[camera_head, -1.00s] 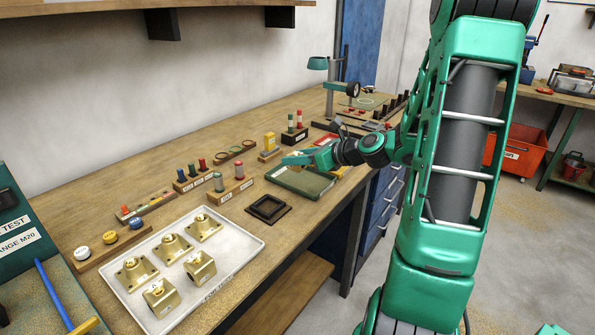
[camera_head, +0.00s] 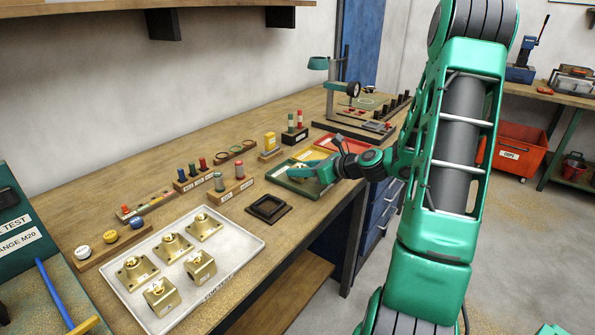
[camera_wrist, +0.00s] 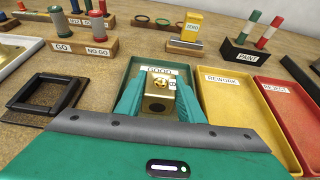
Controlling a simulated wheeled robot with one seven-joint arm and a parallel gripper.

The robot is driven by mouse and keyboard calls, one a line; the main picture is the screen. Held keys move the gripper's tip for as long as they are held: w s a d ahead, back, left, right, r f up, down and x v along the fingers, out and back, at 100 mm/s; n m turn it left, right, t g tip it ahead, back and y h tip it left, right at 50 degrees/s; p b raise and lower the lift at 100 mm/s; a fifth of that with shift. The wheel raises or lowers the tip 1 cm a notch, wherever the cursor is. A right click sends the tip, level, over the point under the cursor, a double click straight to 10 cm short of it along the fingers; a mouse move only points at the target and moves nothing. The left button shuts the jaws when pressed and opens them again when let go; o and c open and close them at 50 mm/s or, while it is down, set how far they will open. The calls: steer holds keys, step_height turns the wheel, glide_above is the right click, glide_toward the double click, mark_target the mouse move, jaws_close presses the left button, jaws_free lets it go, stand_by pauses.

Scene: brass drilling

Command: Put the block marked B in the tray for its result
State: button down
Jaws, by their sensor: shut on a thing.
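In the wrist view the block is between the two green fingers, over the green tray (camera_wrist: 127,78) labelled GOOD. I cannot tell whether it touches the tray floor. In the head view my gripper (camera_head: 305,172) is low at the green tray (camera_head: 290,184) and mostly hides the block. The yellow tray (camera_wrist: 240,112) labelled REWORK and the red tray (camera_wrist: 290,105) labelled REJECT stand to its right in the wrist view.
A white tray (camera_head: 250,246) with several brass blocks stands at the front left. A black square frame (camera_head: 268,208) lies between it and the green tray. Gauge stands (camera_head: 235,190) and a yellow device (camera_head: 270,142) stand behind. A drill-like stand (camera_head: 333,85) is further back.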

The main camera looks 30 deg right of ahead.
steer(key=c, duration=1.2)
jaws_free()
steer(key=shift+f, duration=0.1)
steer(key=v, duration=1.2)
steer(key=shift+r, duration=0.2)
